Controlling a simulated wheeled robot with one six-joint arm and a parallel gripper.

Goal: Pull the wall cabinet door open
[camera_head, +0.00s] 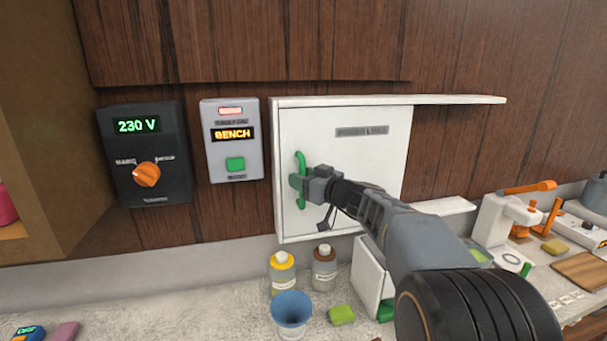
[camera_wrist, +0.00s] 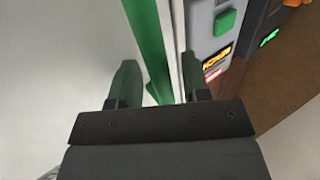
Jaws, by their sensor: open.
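The white wall cabinet door (camera_head: 365,165) hangs on the wood wall, and its left edge looks flush with the cabinet frame. A vertical green handle (camera_head: 301,163) is on the door's left side. My gripper (camera_head: 299,184) is at the handle's middle, reaching in from the right. In the wrist view my gripper (camera_wrist: 158,72) is open, with one dark finger on each side of the green handle (camera_wrist: 152,45). The right finger is close to the door's white edge. Whether either finger touches the bar cannot be told.
A grey box reading BENCH (camera_head: 232,140) and a black 230 V unit (camera_head: 146,153) are left of the cabinet. A white ledge (camera_head: 455,99) juts right at the cabinet's top.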

